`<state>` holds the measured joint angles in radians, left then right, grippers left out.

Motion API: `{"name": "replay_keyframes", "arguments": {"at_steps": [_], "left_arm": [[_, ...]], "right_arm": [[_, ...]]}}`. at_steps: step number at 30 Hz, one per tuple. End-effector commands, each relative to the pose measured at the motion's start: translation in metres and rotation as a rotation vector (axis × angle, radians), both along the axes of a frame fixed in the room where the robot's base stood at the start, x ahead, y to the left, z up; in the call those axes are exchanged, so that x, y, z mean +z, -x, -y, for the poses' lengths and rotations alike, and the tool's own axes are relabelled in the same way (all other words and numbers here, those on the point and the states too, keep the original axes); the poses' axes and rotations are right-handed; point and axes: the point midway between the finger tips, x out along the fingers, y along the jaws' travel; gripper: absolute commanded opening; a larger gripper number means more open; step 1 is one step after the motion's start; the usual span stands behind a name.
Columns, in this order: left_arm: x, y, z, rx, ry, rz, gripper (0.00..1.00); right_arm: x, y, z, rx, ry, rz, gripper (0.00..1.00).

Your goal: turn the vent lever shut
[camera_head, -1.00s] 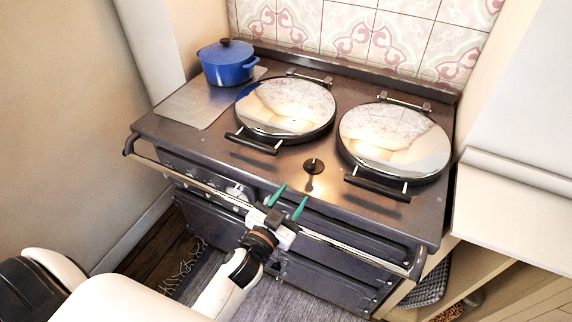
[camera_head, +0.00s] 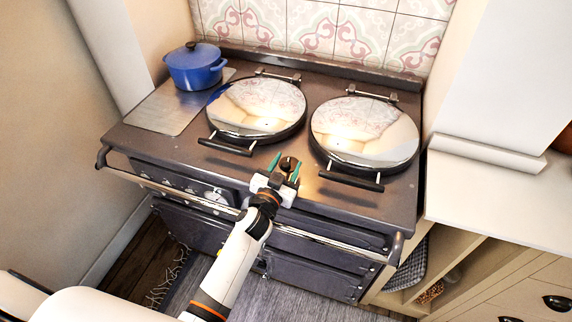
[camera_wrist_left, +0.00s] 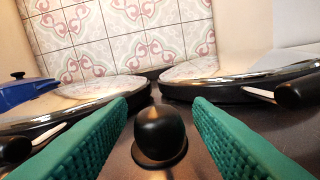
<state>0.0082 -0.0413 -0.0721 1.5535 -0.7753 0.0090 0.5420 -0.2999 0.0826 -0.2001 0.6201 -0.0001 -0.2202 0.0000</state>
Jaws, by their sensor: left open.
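The vent lever looks like a small dark round knob (camera_head: 288,163) on the stove top, between the two round lids near the front edge. In the left wrist view the black knob (camera_wrist_left: 160,134) stands upright on a round base. My left gripper (camera_head: 285,168) is open, with its green fingers on either side of the knob. In the left wrist view the fingers (camera_wrist_left: 160,130) show a gap on each side of the knob, so it does not look gripped. My right gripper is not in view.
Two chrome lids, left (camera_head: 257,106) and right (camera_head: 364,133), with black front handles flank the knob closely. A front rail (camera_head: 330,243) runs below my left wrist. A blue pot (camera_head: 196,67) stands at the back left on a metal plate (camera_head: 165,108).

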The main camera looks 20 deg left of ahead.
Motion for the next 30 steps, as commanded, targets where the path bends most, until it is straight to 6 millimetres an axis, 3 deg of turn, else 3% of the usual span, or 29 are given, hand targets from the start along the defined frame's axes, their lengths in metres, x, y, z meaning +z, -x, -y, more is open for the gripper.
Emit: {"name": "replay_keyframes", "arguments": {"at_steps": [6, 14, 24, 30], "left_arm": [[0.0, 0.0, 0.0, 0.0, 0.0, 0.0, 0.45], [0.0, 0.0, 0.0, 0.0, 0.0, 0.0, 0.02], [0.003, 0.0, -0.005, -0.113, -0.005, -0.001, 0.02], [0.0, 0.001, -0.006, -0.132, 0.0, 0.0, 0.02]], "right_arm": [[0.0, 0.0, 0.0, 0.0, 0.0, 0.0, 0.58], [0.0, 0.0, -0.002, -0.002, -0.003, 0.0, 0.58], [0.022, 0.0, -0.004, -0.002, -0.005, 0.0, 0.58], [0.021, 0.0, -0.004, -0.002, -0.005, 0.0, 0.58]]}}
